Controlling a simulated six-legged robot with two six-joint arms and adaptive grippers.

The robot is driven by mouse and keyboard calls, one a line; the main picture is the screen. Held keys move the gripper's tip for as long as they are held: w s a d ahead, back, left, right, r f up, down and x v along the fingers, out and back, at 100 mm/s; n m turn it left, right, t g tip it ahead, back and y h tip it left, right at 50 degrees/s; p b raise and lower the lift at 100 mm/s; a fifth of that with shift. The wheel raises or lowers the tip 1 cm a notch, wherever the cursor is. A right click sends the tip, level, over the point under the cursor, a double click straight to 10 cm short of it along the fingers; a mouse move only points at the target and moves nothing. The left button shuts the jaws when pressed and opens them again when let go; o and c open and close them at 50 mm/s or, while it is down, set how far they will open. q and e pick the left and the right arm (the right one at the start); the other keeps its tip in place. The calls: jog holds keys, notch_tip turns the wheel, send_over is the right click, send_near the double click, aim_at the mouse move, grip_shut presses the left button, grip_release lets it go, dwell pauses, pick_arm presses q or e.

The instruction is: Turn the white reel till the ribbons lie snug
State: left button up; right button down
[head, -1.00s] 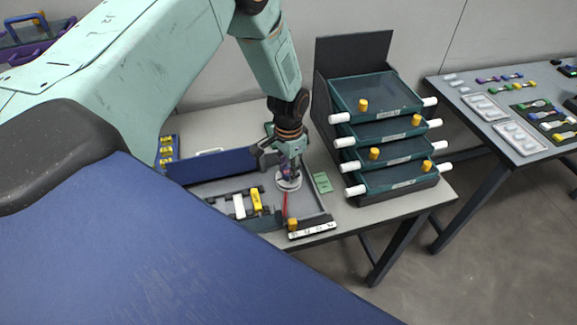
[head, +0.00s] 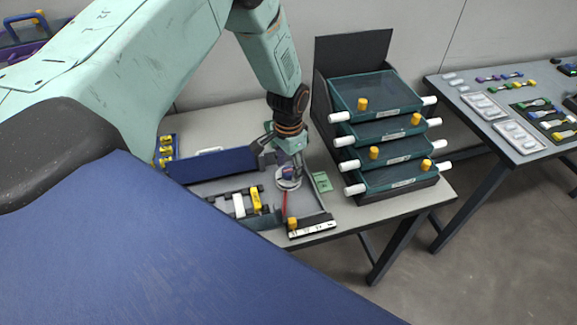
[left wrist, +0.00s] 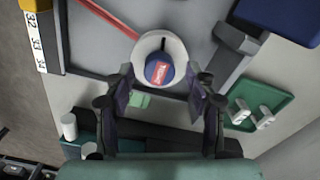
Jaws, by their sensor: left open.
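The white reel (head: 289,184) stands on the grey tray on the table. It also shows in the left wrist view as a white ring (left wrist: 174,43) around a blue hub (left wrist: 159,72) with a red label. My left gripper (left wrist: 160,82) is open, its two dark fingers apart on either side of the reel's near part; I cannot tell whether they touch it. In the head view this gripper (head: 289,160) is just above the reel. A red strip (head: 285,205) runs from near the reel toward the tray's front; I cannot tell how snugly any ribbon lies.
A blue panel (head: 211,166) stands left of the reel. White and yellow parts (head: 239,205) lie in the tray. A stack of teal drawers (head: 377,97) with white handles stands close on the right. A green card (head: 322,181) lies between.

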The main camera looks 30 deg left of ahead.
aim_at(288, 170)
pick_arm(q)
notch_tip(288, 170, up, 12)
jog(key=shift+f, duration=0.25)
jog(key=shift+f, duration=0.1)
dwell(0.5)
